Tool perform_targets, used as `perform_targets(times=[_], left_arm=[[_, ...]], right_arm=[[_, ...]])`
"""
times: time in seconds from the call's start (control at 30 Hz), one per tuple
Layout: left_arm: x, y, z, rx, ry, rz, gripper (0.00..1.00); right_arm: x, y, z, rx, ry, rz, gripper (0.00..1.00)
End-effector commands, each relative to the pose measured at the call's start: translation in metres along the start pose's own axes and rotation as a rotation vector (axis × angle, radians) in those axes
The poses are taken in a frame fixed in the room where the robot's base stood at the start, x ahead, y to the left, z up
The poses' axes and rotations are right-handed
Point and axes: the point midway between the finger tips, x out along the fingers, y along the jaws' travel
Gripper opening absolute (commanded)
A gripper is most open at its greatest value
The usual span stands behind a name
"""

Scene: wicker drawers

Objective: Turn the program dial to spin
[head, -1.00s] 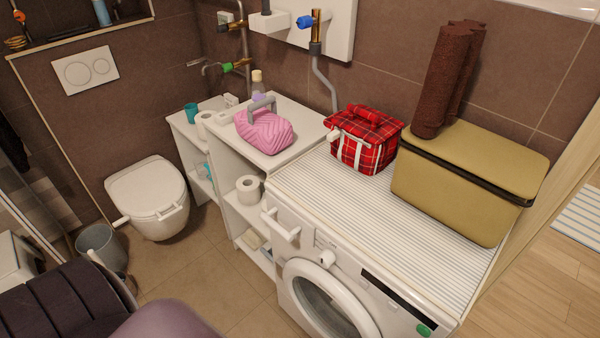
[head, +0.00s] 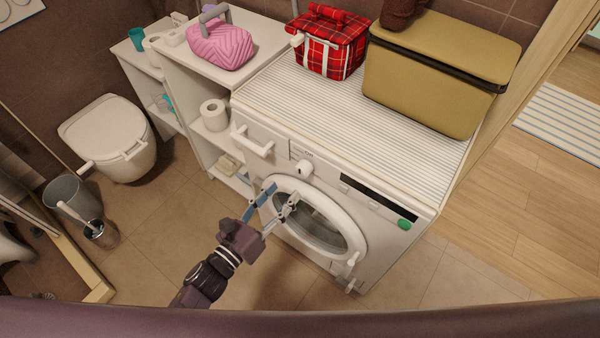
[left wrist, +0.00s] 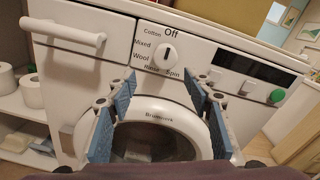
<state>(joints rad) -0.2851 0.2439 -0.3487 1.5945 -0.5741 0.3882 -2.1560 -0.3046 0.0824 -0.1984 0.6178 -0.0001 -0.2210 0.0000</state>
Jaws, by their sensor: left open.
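The white program dial (head: 304,167) is on the upper front of the washing machine (head: 385,232). In the left wrist view, the dial (left wrist: 167,54) has a dark mark that appears to point up towards "Off". "Cotton", "Mixed", "Wool" and "Rinse" are printed to its left and below, and "Spin" at its lower right. My left gripper (head: 281,196) is open and empty in front of the round door, below and left of the dial, not touching it. Its two blue-padded fingers (left wrist: 158,93) show in the left wrist view, below the dial. My right gripper is not in view.
A drawer handle (head: 252,141) sticks out left of the dial. A dark display (head: 380,200) and green button (head: 404,224) are to its right. A red plaid bag (head: 328,45) and a tan box (head: 432,75) stand on top. The floor in front is clear.

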Motion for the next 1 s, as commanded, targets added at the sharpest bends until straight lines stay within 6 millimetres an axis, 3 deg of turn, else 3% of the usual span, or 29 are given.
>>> perform_targets(times=[0.17, 0.6, 0.97, 1.0], left_arm=[[0.012, -0.010, 0.012, 0.071, -0.022, -0.027, 0.47], [0.074, -0.010, 0.011, 0.067, -0.019, -0.024, 0.47], [0.080, -0.010, 0.010, 0.065, -0.018, -0.023, 0.47], [0.080, -0.010, 0.010, 0.065, -0.018, -0.023, 0.43]], right_arm=[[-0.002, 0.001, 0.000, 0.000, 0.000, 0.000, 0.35], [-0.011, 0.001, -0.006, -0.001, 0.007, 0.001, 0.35], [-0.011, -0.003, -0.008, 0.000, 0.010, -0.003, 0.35], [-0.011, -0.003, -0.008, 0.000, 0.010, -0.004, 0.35]])
